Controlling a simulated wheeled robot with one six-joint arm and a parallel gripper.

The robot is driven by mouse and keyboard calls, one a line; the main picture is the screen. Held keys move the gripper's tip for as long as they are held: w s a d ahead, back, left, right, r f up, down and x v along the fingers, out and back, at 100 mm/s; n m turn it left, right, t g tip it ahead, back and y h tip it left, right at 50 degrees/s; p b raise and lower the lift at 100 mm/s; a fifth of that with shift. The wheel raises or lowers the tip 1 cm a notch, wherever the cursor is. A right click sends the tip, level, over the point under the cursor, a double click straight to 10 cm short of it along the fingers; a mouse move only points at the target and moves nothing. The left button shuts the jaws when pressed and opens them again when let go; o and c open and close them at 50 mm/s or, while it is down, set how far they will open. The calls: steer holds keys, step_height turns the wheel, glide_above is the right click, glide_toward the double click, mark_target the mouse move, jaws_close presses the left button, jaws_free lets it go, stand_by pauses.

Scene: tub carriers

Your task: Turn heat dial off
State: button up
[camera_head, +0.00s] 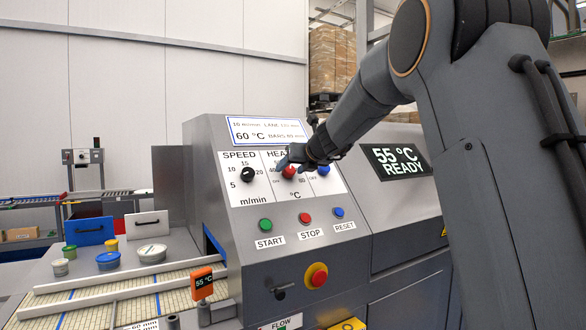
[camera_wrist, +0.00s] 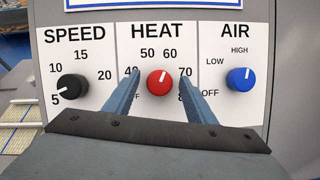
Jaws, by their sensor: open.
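The red heat dial (camera_wrist: 160,83) is in the middle of the control panel, under the word HEAT. My gripper (camera_wrist: 160,74) is open, with one blue finger at each side of the dial and a visible gap on both sides. The left finger covers part of the 40 and OFF marks, and the right finger partly hides the 80. In the head view the dial (camera_head: 289,172) shows just below my gripper (camera_head: 291,160); depth to the panel is hard to judge.
The black speed dial (camera_wrist: 72,87) is left of the heat dial and the blue air dial (camera_wrist: 240,79) right. Below on the panel are green start (camera_head: 265,225), red stop (camera_head: 305,218) and blue reset (camera_head: 339,212) buttons. A screen (camera_head: 396,161) reads 55 °C READY.

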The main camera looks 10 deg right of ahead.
steer(key=c, duration=1)
steer(key=shift+c, duration=0.2)
steer(key=shift+n, duration=0.3)
